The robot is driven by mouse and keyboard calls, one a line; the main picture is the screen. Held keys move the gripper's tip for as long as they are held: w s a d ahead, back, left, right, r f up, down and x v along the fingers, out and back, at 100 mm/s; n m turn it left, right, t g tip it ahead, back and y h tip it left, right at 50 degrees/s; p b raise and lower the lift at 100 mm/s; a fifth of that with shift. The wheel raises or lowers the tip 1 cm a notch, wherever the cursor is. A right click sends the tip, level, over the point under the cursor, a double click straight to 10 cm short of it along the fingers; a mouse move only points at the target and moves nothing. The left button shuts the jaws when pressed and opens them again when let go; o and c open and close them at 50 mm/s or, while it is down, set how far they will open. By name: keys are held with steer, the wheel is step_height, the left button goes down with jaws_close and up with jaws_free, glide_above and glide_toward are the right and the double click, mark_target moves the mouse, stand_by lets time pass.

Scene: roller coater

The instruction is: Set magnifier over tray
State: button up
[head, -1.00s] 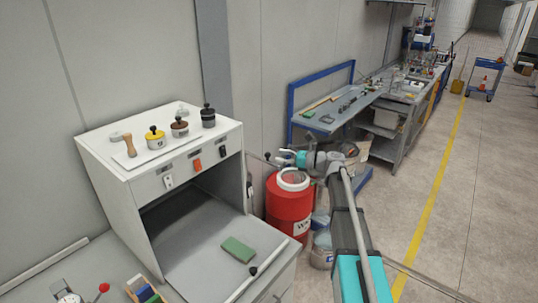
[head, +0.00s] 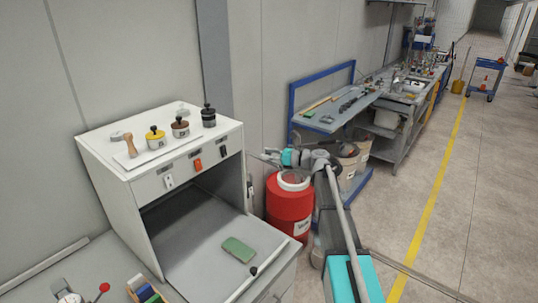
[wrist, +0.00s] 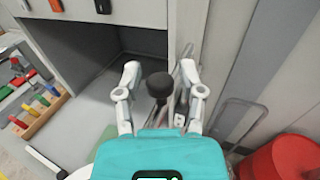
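My gripper (head: 268,157) is in front of the cabinet's right side, above the red drum. In the wrist view its two fingers (wrist: 160,78) stand apart, open. Between them in that picture is a dark round-ended part (wrist: 157,84) on a dark stem, beside the cabinet's right edge. I cannot tell whether this is the magnifier, and neither finger visibly touches it. No lens shows clearly. The grey work surface (head: 200,265) below the cabinet opening carries a green block (head: 238,249). I cannot tell whether this surface is the tray.
The white cabinet (head: 205,165) has several knobbed items on top. The red drum (head: 289,203) stands right of it. A rod with a black knob (head: 253,271) lies along the surface's front edge. A blue-framed bench (head: 335,115) stands behind.

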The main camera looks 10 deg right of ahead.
jaws_close()
